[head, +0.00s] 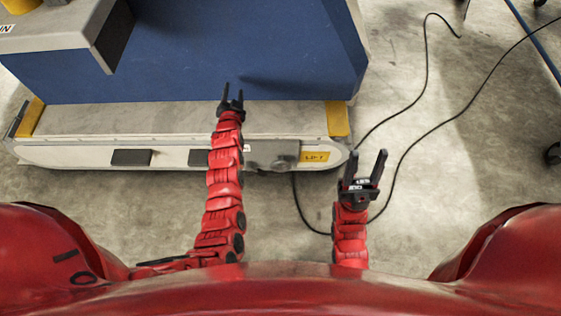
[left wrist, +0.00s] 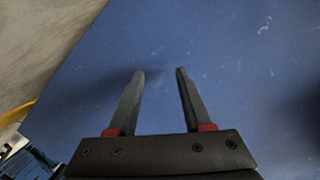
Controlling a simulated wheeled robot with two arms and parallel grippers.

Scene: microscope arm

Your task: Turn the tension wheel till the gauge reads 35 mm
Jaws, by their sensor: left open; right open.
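I cannot make out a tension wheel or a gauge in either view. A large machine with a blue panel (head: 240,50) stands ahead on a grey base (head: 90,118). My left gripper (head: 232,90) is open and empty in front of the blue panel, over the base. In the left wrist view its two fingers (left wrist: 159,72) are apart, with only the blue panel (left wrist: 235,70) beyond them. My right gripper (head: 368,155) is open and empty, over the floor to the right of the base's corner.
A grey metal fitting (head: 271,155) and a yellow label (head: 314,157) are on the base's front. A light grey part (head: 50,30) juts out at upper left. Black cables (head: 430,135) lie on the concrete floor at right, which is otherwise mostly clear.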

